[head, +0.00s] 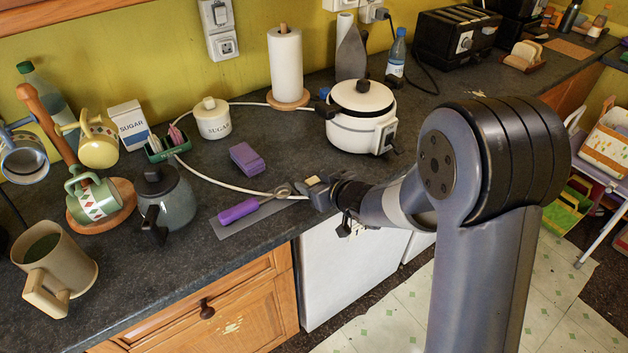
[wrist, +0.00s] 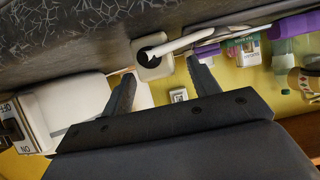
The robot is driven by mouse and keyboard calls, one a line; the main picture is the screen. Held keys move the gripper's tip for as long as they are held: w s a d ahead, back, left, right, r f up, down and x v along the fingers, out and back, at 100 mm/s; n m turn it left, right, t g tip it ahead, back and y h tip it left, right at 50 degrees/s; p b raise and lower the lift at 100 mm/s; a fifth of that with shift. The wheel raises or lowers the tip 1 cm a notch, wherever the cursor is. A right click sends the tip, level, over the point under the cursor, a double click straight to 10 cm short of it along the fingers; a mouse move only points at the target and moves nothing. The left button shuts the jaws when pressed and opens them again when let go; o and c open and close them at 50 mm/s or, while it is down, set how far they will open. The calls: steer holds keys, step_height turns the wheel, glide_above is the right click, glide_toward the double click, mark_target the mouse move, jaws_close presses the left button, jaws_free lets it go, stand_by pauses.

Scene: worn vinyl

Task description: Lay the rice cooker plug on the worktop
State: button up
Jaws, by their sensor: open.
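My gripper (head: 311,184) is over the front edge of the worktop (head: 255,150), left of the rice cooker (head: 360,125). Its two fingers stand apart in the wrist view (wrist: 160,82). The cream plug (wrist: 152,64) with a dark end is between and just beyond the fingertips, seemingly not clamped. It appears to lie against the dark worktop surface, but the exact contact is hard to tell. In the head view the plug (head: 311,181) shows only as a small pale patch at the jaws. A white cord (head: 215,181) loops across the worktop towards the plug.
A purple-handled tool (head: 238,211) lies on a grey mat just left of my gripper. A purple sponge (head: 247,158) and a sugar pot (head: 212,119) stand farther back. Mugs and a kettle-like jug (head: 165,205) crowd the left. Bare worktop lies between sponge and cooker.

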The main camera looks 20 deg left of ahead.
steer(key=v, duration=1)
steer(key=x, duration=1.1)
steer(key=shift+f, duration=0.1)
steer(key=shift+r+p, duration=0.75)
steer(key=shift+r, duration=0.1)
steer(key=shift+s+d+r+p, duration=0.1)
steer(key=shift+r+p, duration=0.55)
steer(key=shift+r, duration=0.1)
